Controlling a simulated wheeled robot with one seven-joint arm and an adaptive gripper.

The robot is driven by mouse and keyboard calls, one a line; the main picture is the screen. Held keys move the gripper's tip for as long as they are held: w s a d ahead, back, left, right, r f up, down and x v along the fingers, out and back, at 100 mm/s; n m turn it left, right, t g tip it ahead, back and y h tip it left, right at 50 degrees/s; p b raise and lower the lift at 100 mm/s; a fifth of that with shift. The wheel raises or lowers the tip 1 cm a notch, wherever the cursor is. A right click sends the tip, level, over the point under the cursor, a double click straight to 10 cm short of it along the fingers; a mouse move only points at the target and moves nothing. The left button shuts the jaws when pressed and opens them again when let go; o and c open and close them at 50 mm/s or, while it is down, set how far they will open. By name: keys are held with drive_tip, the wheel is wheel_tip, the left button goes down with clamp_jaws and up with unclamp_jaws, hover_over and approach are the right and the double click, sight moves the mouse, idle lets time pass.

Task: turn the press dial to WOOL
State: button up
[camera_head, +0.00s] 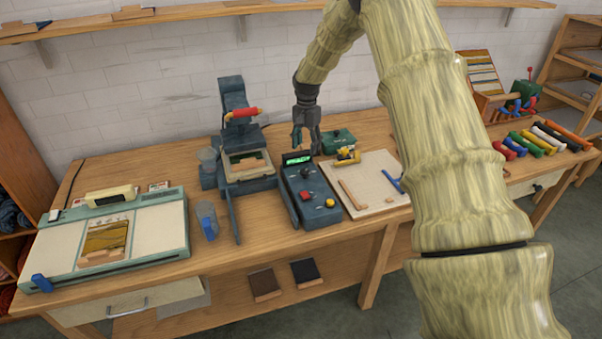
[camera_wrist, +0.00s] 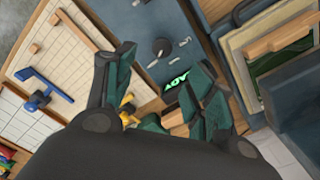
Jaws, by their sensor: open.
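The press dial (camera_wrist: 160,46) is a dark round knob on a blue-grey control box (camera_head: 318,212). White markings surround it in the wrist view, too small and tilted to read. A green lit display (camera_head: 297,159) is on the box's far end; its partly covered letters (camera_wrist: 178,86) look like "ADV". My gripper (camera_head: 306,146) hangs above the display end of the box. In the wrist view its fingers (camera_wrist: 160,65) are spread and empty, with the dial beyond and between the tips. It appears apart from the dial. I cannot tell which label the dial points to.
A red button (camera_head: 305,195) and a yellow one (camera_head: 330,202) sit on the box's near end. The press (camera_head: 237,110) stands to the left. A pale gridded board (camera_head: 370,172) with a yellow clamp (camera_head: 347,156) and blue tool (camera_head: 392,180) lies to the right.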

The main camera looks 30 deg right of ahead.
sight(305, 171)
wheel_tip(305, 171, down, 11)
drive_tip(key=p, duration=0.3)
drive_tip(key=shift+w+a+p, duration=0.1)
drive_tip(key=shift+a+p, duration=0.05)
drive_tip(key=shift+p, duration=0.15)
idle(0.3)
drive_tip(key=c, duration=1.1)
